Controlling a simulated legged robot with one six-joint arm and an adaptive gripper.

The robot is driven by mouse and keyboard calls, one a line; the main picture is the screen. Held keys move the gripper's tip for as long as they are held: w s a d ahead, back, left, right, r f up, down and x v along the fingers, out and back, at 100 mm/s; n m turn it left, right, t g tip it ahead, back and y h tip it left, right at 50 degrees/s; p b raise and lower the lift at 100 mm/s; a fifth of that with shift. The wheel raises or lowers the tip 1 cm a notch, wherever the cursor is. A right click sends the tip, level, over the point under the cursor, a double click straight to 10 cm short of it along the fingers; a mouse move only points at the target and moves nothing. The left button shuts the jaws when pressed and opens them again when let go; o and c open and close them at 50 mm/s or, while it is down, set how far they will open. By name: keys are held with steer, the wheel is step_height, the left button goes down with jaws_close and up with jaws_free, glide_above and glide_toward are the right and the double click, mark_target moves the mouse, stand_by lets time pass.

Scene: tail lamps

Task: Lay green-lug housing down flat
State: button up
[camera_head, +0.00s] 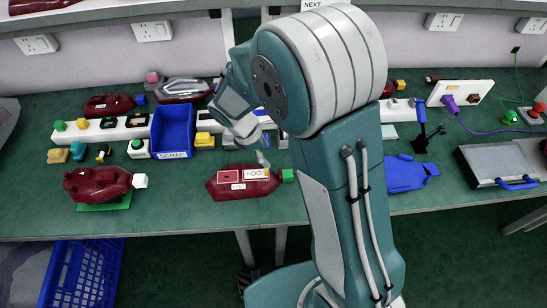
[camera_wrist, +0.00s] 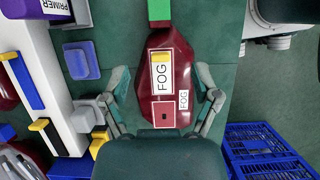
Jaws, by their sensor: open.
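The green-lug housing (camera_head: 240,183) is a dark red lamp body on the green table, its green lug (camera_head: 287,175) pointing right. It lies with its FOG labels facing up. In the wrist view the housing (camera_wrist: 175,60) fills the middle, with the green lug (camera_wrist: 160,12) at the top. My gripper (camera_wrist: 163,85) is open, with one finger on each side of the housing. Gaps show between the fingers and the housing. In the head view the gripper is over the housing's far edge, partly hidden by my arm. The lower end is hidden behind my gripper in the wrist view.
Another dark red housing (camera_head: 96,184) with a white lug sits on a green pad at left. A blue bin (camera_head: 173,131) and a white strip of small parts (camera_head: 88,132) stand behind. A blue basket (camera_head: 82,272) stands below the front edge. A blue part (camera_head: 405,175) lies right of my arm.

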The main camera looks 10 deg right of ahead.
steer(key=s+d+r+m+t+y, duration=0.2)
steer(key=s+d+r+m+t, duration=0.1)
steer(key=s+r+m, duration=0.5)
steer(key=s+d+r+m+t+y, duration=0.2)
steer(key=s+r+m, duration=0.6)
steer(key=r, duration=0.5)
steer(key=shift+s+d+r+t, duration=0.25)
steer(key=shift+s+d+t, duration=0.35)
steer(key=shift+s+d, duration=0.15)
steer(key=shift+w+d, duration=0.1)
